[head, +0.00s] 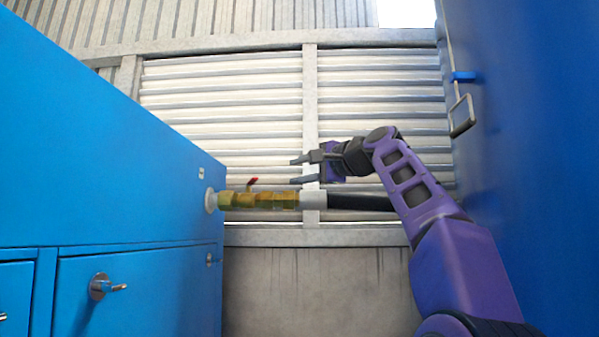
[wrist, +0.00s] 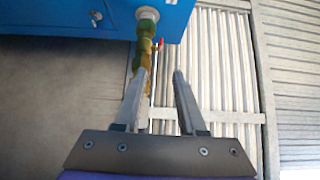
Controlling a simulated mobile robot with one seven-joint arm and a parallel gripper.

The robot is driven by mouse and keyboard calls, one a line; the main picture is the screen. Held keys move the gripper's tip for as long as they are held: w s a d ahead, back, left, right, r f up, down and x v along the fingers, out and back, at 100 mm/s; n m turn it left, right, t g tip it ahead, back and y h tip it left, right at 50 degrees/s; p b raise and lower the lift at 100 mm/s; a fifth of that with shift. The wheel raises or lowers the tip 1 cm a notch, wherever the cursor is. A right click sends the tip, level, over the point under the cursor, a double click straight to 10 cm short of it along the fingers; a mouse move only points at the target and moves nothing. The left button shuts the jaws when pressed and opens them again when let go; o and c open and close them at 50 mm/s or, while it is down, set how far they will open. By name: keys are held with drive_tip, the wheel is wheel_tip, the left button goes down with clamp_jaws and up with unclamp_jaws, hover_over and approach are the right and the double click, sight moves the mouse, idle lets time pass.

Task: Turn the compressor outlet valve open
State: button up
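The compressor outlet valve (head: 256,200) is a brass body on a pipe that comes out of the right end of the blue compressor cabinet (head: 110,160). Its small red handle (head: 252,182) sticks up above the brass in the head view. The red handle tip also shows in the wrist view (wrist: 161,43), beyond the fingers. My gripper (head: 293,171) is open and empty, with its fingers pointing left, to the right of the handle and just above the pipe. In the wrist view the open fingers (wrist: 163,75) partly hide the brass pipe; contact with it cannot be told.
A white fitting (head: 313,200) and a black hose (head: 360,202) continue right from the brass, passing behind my arm. A blue wall (head: 530,130) with a metal handle (head: 461,115) stands close on the right. Slatted louvres (head: 220,110) form the back.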

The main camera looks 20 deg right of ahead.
drive_tip(key=shift+c, duration=1)
drive_tip(key=shift+w+a+f+n+h+p, duration=0.35)
drive_tip(key=shift+w+a+f+n+h, duration=0.25)
drive_tip(key=shift+w+a+f+n, duration=0.3)
clamp_jaws()
drive_tip(key=n+h+p, duration=0.5)
drive_tip(key=n+h, duration=0.5)
drive_tip(key=n, duration=1.7)
approach(252, 182)
drive_tip(key=s+a, duration=0.3)
drive_tip(key=a, duration=0.4)
drive_tip(key=w+d+p, duration=0.4)
drive_tip(key=w+d, duration=0.2)
drive_tip(key=w, duration=0.3)
drive_tip(key=shift+w+d+f+t, duration=0.2)
drive_tip(key=shift+w+d+t, duration=0.1)
drive_tip(key=shift+d+t, duration=0.1)
